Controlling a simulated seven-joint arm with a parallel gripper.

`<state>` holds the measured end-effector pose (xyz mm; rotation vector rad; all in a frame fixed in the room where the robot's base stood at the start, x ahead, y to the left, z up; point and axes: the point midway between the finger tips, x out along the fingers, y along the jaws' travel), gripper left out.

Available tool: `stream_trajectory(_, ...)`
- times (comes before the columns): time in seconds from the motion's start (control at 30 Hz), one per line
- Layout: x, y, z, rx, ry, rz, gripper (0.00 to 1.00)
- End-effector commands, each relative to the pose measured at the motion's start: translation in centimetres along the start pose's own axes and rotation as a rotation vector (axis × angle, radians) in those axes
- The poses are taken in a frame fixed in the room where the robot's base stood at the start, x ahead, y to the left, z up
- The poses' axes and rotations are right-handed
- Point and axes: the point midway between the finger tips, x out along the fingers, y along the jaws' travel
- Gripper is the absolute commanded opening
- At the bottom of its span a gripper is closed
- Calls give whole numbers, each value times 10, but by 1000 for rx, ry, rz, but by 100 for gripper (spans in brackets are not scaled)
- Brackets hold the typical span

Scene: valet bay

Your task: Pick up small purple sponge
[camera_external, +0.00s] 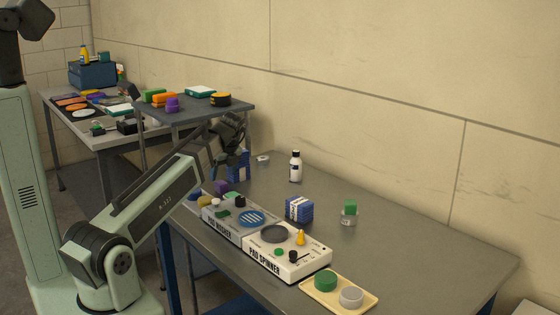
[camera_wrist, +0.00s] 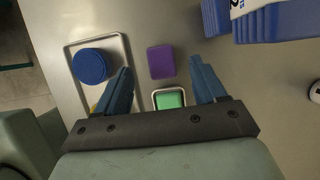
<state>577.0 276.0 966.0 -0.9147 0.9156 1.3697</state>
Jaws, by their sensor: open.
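A small purple sponge (camera_wrist: 161,61) lies flat on the grey table in the wrist view, with its long side running up the picture. In the external view a purple piece (camera_external: 221,187) lies beyond the pad washer, below my gripper (camera_external: 231,145). In the wrist view my gripper (camera_wrist: 159,68) is open, its two blue fingers on either side of the sponge and apart from it. Nothing is held. How high the fingertips are above the table I cannot tell.
A green block in a small metal dish (camera_wrist: 170,99) sits close below the sponge. A tray (camera_wrist: 68,50) with a blue round pad (camera_wrist: 91,66) is at left. Blue packs (camera_wrist: 270,22) stand at upper right. The pad washer (camera_external: 222,226) and pad spinner (camera_external: 290,262) stand nearer the camera.

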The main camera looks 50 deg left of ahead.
Motion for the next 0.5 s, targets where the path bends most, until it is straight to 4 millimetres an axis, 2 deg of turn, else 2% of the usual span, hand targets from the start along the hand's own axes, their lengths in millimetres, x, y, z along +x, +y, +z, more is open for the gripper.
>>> stream_trajectory(0.27, 10, 0, -2, 0, 0, 1, 70)
stream_trajectory(0.5, 35, -1, -7, 1, 1, 1, 70)
